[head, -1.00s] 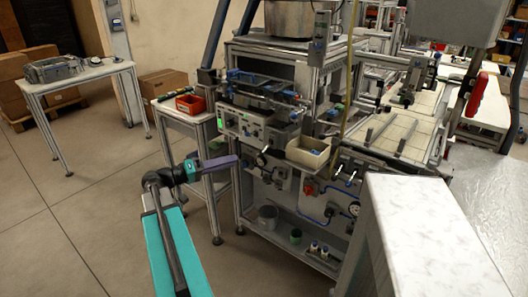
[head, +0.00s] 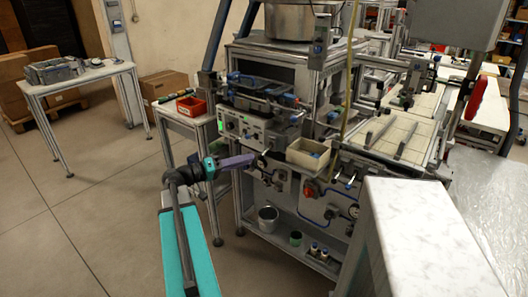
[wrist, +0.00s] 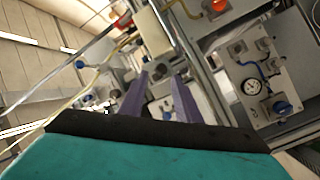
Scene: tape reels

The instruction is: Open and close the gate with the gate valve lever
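My gripper (head: 254,159) has purple fingers and reaches right, to the front of the machine's lower panel. In the wrist view its two fingers (wrist: 160,88) stand apart with nothing seen held between them. The panel carries valves and fittings: an orange-red knob (head: 311,188), blue handles (head: 335,183) and a dark fitting (head: 279,177) just right of the fingertips. I cannot tell for certain which of these is the gate valve lever. In the wrist view a round gauge (wrist: 250,87) and a blue knob (wrist: 282,106) show at right.
The machine frame holds a cream bin (head: 307,153) above the panel and a shelf with a grey cup (head: 268,218) below. A side table (head: 184,115) with a red bin (head: 191,106) stands behind my arm. Open floor (head: 90,200) lies to the left.

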